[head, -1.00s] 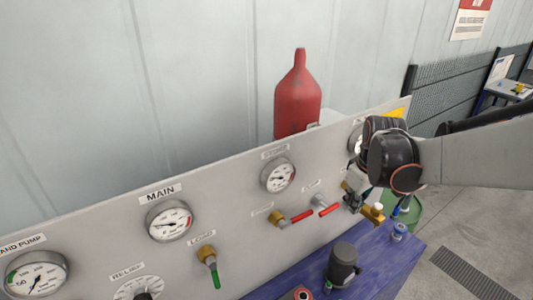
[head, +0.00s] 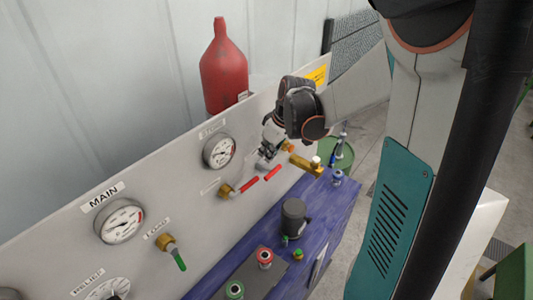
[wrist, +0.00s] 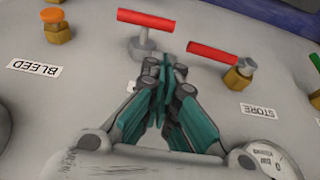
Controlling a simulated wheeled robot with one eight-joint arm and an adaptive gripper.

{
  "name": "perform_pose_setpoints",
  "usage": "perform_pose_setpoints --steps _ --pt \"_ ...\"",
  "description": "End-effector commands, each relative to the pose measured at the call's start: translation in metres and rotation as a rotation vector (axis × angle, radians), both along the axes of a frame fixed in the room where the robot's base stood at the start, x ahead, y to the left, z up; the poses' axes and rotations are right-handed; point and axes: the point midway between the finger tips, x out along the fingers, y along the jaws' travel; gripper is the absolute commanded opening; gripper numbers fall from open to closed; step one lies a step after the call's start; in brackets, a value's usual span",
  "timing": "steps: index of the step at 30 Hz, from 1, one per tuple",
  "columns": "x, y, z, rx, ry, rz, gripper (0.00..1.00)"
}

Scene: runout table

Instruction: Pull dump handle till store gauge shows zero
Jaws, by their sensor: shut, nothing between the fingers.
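Two red lever handles sit on the grey panel. One (head: 272,173) is on a silver valve, also in the wrist view (wrist: 158,19); its label cannot be seen, so I cannot confirm it is the dump handle. The other (head: 249,185) is on a brass valve labelled STORE in the wrist view (wrist: 220,54). A round gauge (head: 219,151) is above them; its reading is too small to tell. My gripper (head: 266,153) is shut and empty at the panel, close to the silver valve. In the wrist view its fingertips (wrist: 168,68) are just below that valve's stem; contact is unclear.
A brass fitting (head: 305,165) projects right of the handles; an orange-topped BLEED valve (wrist: 57,27) is at the wrist view's left. A green-handled LOAD valve (head: 172,251) and MAIN gauge (head: 120,221) are further left. A dark canister (head: 294,219) stands on the blue bench (head: 338,207) below.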

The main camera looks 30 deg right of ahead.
Motion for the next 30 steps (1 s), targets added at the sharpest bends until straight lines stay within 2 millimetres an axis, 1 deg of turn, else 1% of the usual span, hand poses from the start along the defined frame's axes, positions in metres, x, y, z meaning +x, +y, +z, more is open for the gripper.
perform_pose_setpoints --steps 3,9,15,21,30 --pt "0.007 0.002 -0.019 0.0 0.0 0.001 0.0" --pt "0.017 0.006 -0.047 0.0 0.0 0.001 0.0" --pt "0.023 0.008 -0.066 0.0 0.0 0.0 0.0" --pt "0.025 0.009 -0.072 0.0 0.001 0.0 0.0" --pt "0.025 0.009 -0.072 0.0 0.0 0.0 0.0"
